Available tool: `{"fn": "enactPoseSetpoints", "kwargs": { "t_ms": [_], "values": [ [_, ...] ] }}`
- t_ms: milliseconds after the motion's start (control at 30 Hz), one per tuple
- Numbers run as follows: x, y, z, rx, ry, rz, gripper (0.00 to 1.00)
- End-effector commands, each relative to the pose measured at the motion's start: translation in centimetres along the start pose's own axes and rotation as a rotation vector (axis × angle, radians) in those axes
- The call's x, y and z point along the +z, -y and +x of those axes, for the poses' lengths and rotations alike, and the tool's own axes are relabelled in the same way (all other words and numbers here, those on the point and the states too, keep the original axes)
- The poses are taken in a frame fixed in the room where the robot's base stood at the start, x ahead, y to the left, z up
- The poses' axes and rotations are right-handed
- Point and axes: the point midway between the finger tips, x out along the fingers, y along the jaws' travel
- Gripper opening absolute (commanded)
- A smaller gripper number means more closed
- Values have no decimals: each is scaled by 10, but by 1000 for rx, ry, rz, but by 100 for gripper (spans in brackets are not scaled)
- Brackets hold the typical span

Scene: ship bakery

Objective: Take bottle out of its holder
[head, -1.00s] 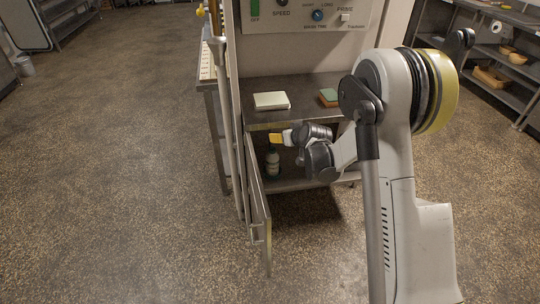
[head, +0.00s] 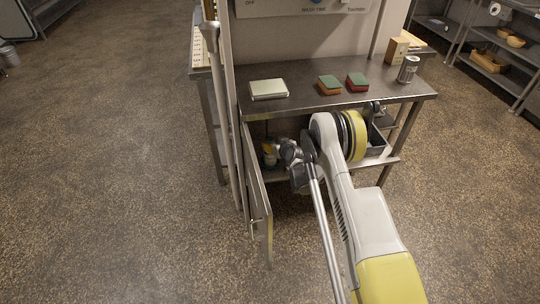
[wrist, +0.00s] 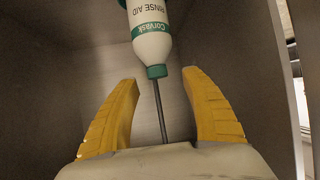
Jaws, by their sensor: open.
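The bottle (wrist: 152,38) is white with a green label reading "Corvask RINSE AID" and a green cap. In the wrist view its cap end points toward my gripper (wrist: 160,80), and a thin dark tube runs from the cap down between the fingers. My gripper is open, its yellow fingers either side of the tube, with the tips near the cap. In the head view the bottle (head: 268,160) is partly hidden beside my gripper, inside the cabinet under the counter. The holder cannot be made out.
The cabinet door (head: 258,205) stands open at the left of my arm. The steel counter (head: 310,97) above carries a pale box (head: 268,88), two sponges (head: 329,84) and a can (head: 408,68). Cabinet walls surround my gripper closely. The floor at left is clear.

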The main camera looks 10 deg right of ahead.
Motion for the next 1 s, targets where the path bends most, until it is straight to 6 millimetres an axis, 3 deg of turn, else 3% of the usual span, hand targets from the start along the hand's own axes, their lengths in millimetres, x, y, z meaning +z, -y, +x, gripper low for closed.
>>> {"fn": "enactPoseSetpoints", "kwargs": {
  "t_ms": [300, 600, 767, 800, 1000],
  "values": [
    [2, -4, 46, 0, 1, -2, 55],
    [-1, -4, 49, 0, 1, -1, 54],
    [-1, -4, 49, 0, 1, -1, 5],
    [-1, -4, 49, 0, 1, -1, 0],
    [-2, -5, 49, 0, 0, 0, 0]
  ]
}}
